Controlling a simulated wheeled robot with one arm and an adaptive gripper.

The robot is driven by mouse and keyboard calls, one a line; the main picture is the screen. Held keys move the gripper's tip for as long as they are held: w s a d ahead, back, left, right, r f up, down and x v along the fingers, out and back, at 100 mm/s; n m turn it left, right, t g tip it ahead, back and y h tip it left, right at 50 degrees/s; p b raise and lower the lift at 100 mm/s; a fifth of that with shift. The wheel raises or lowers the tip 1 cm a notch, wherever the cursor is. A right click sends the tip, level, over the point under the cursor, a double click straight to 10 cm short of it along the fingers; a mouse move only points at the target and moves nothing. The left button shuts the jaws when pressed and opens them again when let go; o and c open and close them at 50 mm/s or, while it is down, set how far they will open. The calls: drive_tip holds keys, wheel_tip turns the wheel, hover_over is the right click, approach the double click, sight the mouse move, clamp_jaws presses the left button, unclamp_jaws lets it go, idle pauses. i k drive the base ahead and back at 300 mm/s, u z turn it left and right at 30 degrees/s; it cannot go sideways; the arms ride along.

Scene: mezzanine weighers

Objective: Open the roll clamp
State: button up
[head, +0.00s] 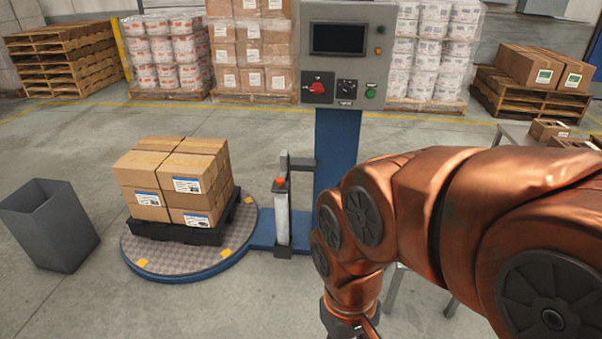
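A pallet wrapper stands in the head view, with a film roll (282,217) held upright in a dark carriage (303,164) beside its blue mast (335,150). A small orange-red part (280,182) sits on top of the roll; it looks like the roll clamp, but whether it is open or shut is too small to tell. My copper-coloured arm comes in from the right and bends down. My gripper (362,328) is at the bottom edge, mostly cut off, below and right of the roll and apart from it. Its fingertips are not clearly seen.
Boxes (172,178) stand on a black pallet (185,232) on the round turntable (160,262). A grey bin (50,226) stands left. The control box (346,55) tops the mast. A table (515,133) is at right, partly behind my arm. Floor front left is clear.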

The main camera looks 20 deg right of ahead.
sight(280, 186)
drive_tip(key=z, duration=0.1)
drive_tip(key=i, duration=0.9)
drive_tip(key=u, duration=0.45)
